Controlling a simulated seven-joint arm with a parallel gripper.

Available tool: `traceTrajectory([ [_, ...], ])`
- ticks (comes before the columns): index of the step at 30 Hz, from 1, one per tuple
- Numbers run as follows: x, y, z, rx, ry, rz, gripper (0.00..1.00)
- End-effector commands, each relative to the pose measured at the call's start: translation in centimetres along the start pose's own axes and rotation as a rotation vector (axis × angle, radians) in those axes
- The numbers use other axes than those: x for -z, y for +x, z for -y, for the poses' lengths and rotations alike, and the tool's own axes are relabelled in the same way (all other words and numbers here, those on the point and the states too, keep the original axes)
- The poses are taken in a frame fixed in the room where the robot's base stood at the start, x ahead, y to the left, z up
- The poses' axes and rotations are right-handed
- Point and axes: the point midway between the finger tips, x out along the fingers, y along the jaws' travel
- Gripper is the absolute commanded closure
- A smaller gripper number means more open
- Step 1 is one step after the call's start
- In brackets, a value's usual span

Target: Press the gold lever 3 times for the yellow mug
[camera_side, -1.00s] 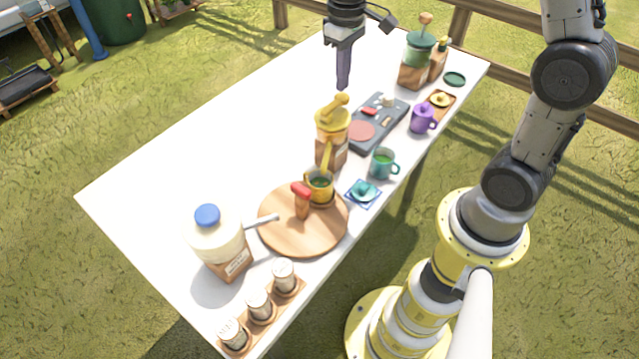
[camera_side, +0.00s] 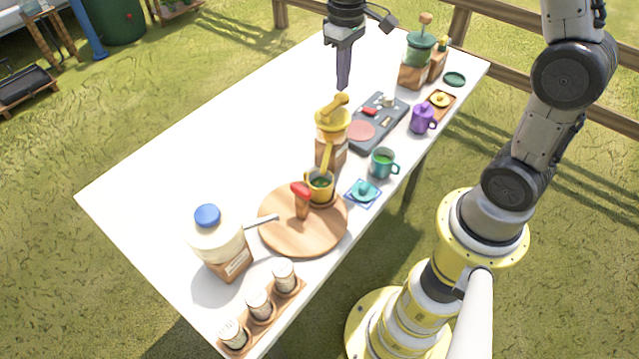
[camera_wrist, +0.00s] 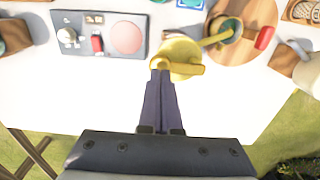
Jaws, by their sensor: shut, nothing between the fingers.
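The gold lever (camera_side: 342,101) tops a gold-capped wooden dispenser (camera_side: 331,150) in the middle of the table. The lever also shows in the wrist view (camera_wrist: 187,69). The dispenser's gold spout slants down to the yellow mug (camera_side: 320,185), which has green contents and stands at the edge of a round wooden board (camera_side: 275,236). My gripper (camera_side: 343,86) is shut and empty, pointing down just above the lever. In the wrist view my fingertips (camera_wrist: 162,74) overlap the edge of the gold top; I cannot tell whether they touch it.
A teal mug (camera_side: 382,163) and a purple mug (camera_side: 423,118) stand near the right edge. A dark panel (camera_side: 385,110) lies behind. A blue-capped jug (camera_side: 218,240) stands front left. The table's left half is clear.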

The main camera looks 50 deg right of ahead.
Motion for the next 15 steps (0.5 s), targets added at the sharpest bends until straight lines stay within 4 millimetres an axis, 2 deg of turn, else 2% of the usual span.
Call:
traceTrajectory([
  [15, 0.1, -4.3, 0.0, -0.001, 0.0, -0.004, 1.0],
])
